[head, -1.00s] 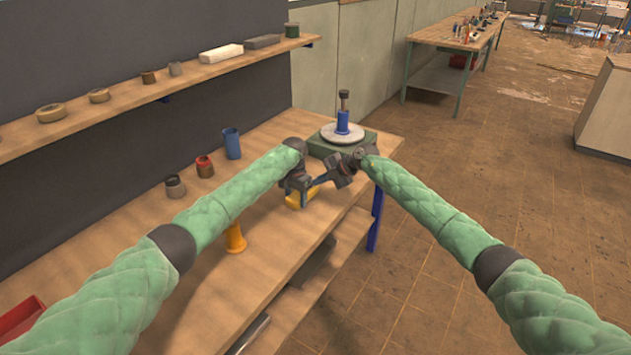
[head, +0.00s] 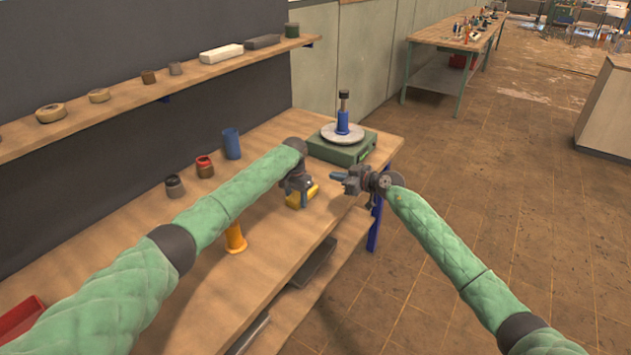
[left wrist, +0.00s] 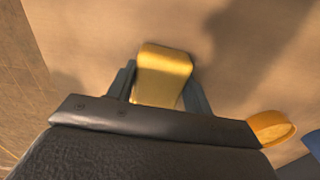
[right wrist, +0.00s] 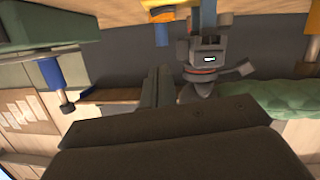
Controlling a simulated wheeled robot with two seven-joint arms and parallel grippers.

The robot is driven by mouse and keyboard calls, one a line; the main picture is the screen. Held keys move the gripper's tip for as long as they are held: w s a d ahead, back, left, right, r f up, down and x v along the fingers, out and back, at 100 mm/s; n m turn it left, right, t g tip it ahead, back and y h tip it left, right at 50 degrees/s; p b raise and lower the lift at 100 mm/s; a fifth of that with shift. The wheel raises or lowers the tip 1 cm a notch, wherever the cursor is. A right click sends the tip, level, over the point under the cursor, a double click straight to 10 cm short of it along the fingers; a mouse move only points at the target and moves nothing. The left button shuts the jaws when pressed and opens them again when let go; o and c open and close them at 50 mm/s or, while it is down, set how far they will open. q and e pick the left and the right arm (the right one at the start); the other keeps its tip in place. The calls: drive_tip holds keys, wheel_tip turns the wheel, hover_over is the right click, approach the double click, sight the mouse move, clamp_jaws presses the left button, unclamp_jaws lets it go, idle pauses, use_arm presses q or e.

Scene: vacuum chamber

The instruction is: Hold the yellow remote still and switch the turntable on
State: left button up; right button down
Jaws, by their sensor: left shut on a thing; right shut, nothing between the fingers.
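The yellow remote (head: 312,190) lies at the workbench's right part. My left gripper (head: 299,199) is shut on it from above. In the left wrist view the remote (left wrist: 164,75) sits between the two fingers; its buttons cannot be made out. My right gripper (head: 338,176) is shut and empty, to the right of the remote and apart from it. The turntable (head: 338,153) is a green box with a pale disc (head: 330,134) carrying a blue post with a dark top. It stands at the bench's far end. I cannot tell whether the disc turns.
An orange spool-shaped piece (head: 235,238) and a blue cylinder (head: 231,143) stand on the workbench (head: 205,285), with a red-topped jar (head: 205,167) and a grey one (head: 175,187). A shelf (head: 130,105) runs along the wall. Open floor lies right of the bench.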

drive_tip(key=shift+d+r, duration=0.1)
idle(0.3)
hover_over(316, 187)
wheel_tip(316, 187, down, 2)
wheel_tip(316, 187, down, 3)
drive_tip(key=shift+s+f, duration=0.1)
drive_tip(key=shift+f, duration=0.65)
